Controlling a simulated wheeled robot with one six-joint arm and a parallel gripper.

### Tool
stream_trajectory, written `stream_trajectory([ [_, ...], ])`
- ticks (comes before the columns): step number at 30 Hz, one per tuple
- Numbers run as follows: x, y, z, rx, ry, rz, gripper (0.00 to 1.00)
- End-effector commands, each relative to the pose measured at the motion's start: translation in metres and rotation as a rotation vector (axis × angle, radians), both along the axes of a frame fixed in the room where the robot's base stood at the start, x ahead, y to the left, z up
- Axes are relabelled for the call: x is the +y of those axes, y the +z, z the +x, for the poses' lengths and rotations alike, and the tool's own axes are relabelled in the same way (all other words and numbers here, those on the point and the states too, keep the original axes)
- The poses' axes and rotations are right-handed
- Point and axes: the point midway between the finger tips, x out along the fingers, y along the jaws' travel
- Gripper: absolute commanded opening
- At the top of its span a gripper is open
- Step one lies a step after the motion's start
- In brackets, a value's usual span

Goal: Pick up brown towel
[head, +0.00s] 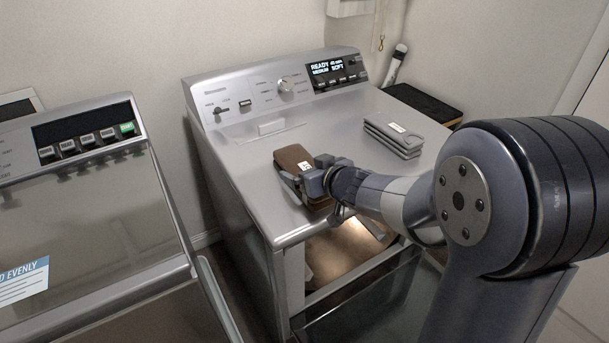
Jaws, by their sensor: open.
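The brown towel (292,157) is a folded stack with a small white tag, lying on the top of the silver machine (240,180) near its front edge. My gripper (307,184) is at the towel's near right side, with its open fingers around or beside that end. The arm reaches in from the right and hides part of the towel's near end. I cannot tell whether the fingers touch the towel.
A grey folded stack (394,134) lies on the same top, right of the brown towel. The machine's front door (365,305) hangs open below, with a lit opening. A second machine (80,220) stands at left. The top left of the brown towel is clear.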

Motion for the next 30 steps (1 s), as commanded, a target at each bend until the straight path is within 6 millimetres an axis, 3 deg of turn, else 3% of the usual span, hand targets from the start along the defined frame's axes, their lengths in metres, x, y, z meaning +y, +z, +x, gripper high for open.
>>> stream_trajectory([
  [21,-0.0003,0.0003,-0.0003,0.000,0.000,0.000,0.41],
  [30,0.0000,0.0069,-0.0001,-0.003,0.000,0.001,0.40],
])
